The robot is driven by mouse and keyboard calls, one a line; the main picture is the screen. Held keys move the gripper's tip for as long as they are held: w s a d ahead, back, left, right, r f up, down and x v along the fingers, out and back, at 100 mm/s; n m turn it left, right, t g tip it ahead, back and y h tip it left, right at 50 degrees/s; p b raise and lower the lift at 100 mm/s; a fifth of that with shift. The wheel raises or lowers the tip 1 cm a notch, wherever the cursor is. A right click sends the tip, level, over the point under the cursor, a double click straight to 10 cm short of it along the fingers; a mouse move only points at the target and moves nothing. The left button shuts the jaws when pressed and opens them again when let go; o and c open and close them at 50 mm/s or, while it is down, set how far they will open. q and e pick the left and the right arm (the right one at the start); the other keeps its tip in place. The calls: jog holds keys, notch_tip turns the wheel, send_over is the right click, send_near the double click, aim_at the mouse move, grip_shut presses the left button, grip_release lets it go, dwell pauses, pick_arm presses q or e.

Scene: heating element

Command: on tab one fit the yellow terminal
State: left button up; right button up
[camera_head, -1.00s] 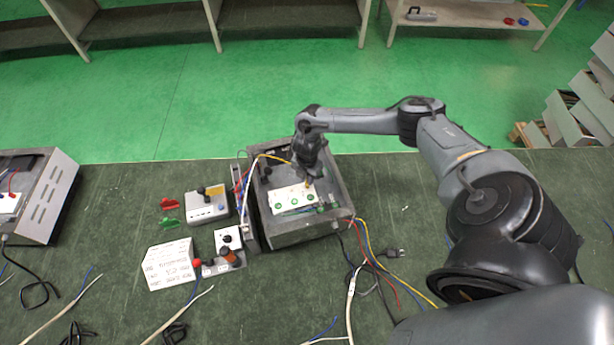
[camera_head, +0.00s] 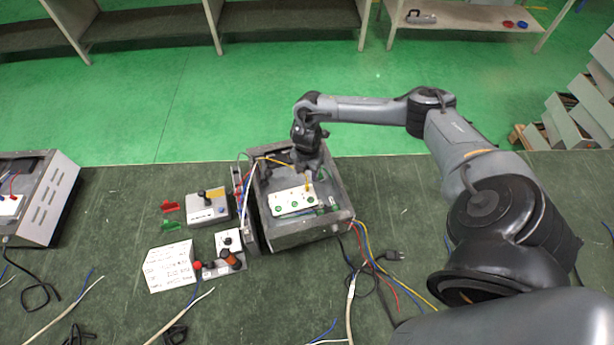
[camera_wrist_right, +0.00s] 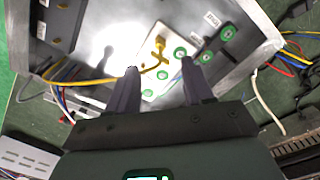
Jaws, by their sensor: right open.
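The yellow terminal (camera_wrist_right: 160,44) stands at the upper-left part of the white block (camera_wrist_right: 147,82), with its yellow wire (camera_wrist_right: 95,81) running off to the left. In the head view the terminal (camera_head: 308,184) shows small at the block's far right. I cannot tell how fully it sits on a tab. The block (camera_head: 283,198) carries several green-ringed numbered spots and lies inside the open grey metal box (camera_head: 300,236). My right gripper (camera_wrist_right: 160,88) is open and empty, its two dark fingers apart and the terminal beyond them. My left gripper is out of view.
A grey control box (camera_head: 207,206), a small knob unit (camera_head: 228,240) and a handwritten card (camera_head: 168,266) lie left of the metal box. Loose cables (camera_head: 385,275) spread in front right. Box walls surround my gripper's space. Bench is clear at the far right.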

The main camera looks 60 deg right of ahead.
jog(key=shift+r, duration=2.45)
jog(key=shift+a, duration=0.1)
